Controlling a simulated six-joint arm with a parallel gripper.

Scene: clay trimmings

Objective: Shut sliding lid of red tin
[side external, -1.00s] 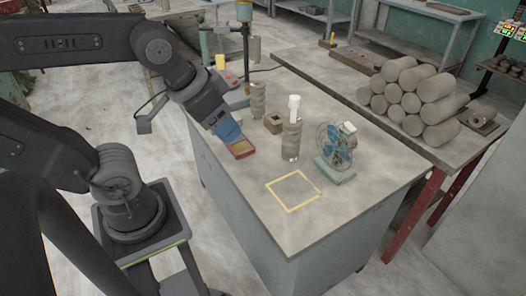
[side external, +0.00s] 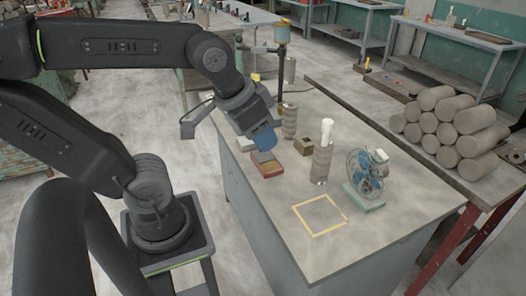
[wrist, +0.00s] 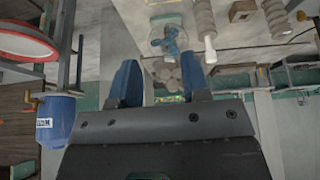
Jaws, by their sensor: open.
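The red tin (side external: 268,167) lies near the left edge of the grey bench. A greyish-tan patch shows at its far end and a darker red-brown area at its near end. I cannot tell clearly which part is the sliding lid. My gripper (side external: 264,138), with blue fingers, is just above the tin's far end and points down toward the bench. Whether it touches the tin is unclear. In the wrist view my gripper (wrist: 158,82) has its two blue fingers apart with nothing between them; the tin does not show there.
Beyond the tin stand a small brown box (side external: 303,144), a ribbed clay column (side external: 289,122) and another with a white top (side external: 322,160). A blue fan (side external: 366,173) stands further right. A yellow taped square (side external: 320,231) on the bench is empty.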

